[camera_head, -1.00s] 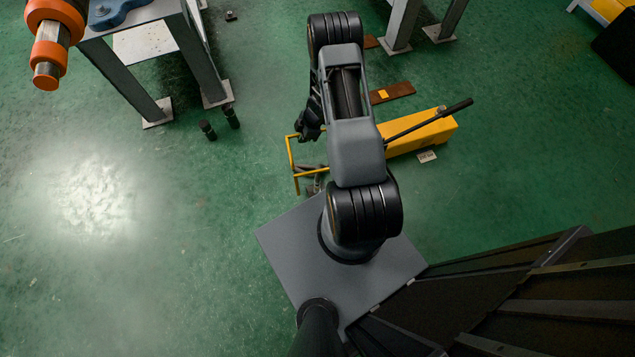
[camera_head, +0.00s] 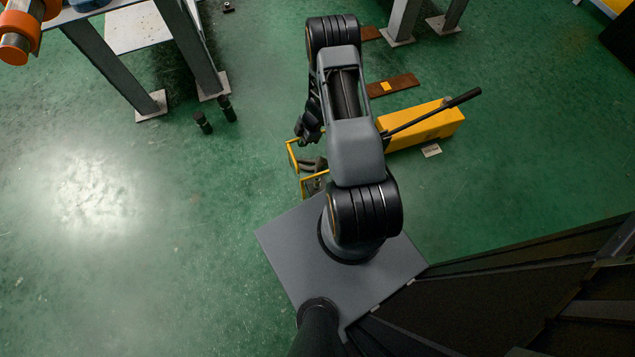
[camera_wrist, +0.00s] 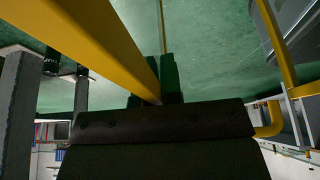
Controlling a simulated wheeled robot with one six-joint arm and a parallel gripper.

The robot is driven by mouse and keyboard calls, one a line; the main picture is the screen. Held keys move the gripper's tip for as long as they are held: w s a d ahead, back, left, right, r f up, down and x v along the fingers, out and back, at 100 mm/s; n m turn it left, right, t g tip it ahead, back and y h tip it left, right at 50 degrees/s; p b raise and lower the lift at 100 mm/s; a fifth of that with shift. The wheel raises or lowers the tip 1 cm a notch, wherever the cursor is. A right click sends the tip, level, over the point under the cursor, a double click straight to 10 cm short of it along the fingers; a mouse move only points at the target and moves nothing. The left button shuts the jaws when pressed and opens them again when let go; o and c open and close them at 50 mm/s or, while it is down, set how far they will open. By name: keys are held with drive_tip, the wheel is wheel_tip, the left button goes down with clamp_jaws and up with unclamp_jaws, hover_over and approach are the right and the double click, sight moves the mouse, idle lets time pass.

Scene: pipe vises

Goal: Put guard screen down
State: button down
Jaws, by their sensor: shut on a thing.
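The guard screen (camera_head: 291,157) is a yellow bar frame in the head view, just left of the yellow machine body and partly hidden by my arm. My gripper (camera_head: 309,130) is at the frame's upper side, small and dark there. In the wrist view my gripper (camera_wrist: 156,84) is shut on a yellow bar of the guard screen (camera_wrist: 100,40), which runs from the top left down to the fingers. Another yellow bar (camera_wrist: 277,45) shows at the right. Whether the frame touches the floor cannot be told.
A yellow machine body (camera_head: 430,125) with a black lever (camera_head: 440,110) stands right of my arm. A grey-legged table (camera_head: 125,65) is at the upper left, with two small black cylinders (camera_head: 215,115) beside it. The green floor at left is clear.

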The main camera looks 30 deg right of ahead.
drive_tip(key=b, duration=0.5)
hover_over(305, 161)
drive_tip(key=f, duration=0.6)
drive_tip(key=shift+w+f, duration=0.2)
drive_tip(key=shift+f, duration=0.2)
drive_tip(key=shift+f+b, duration=2.25)
drive_tip(key=shift+f, duration=2.6)
drive_tip(key=c, duration=1.7)
unclamp_jaws()
drive_tip(key=shift+f, duration=0.1)
drive_tip(key=shift+c, duration=0.2)
drive_tip(key=o, duration=0.5)
drive_tip(key=shift+c, duration=0.2)
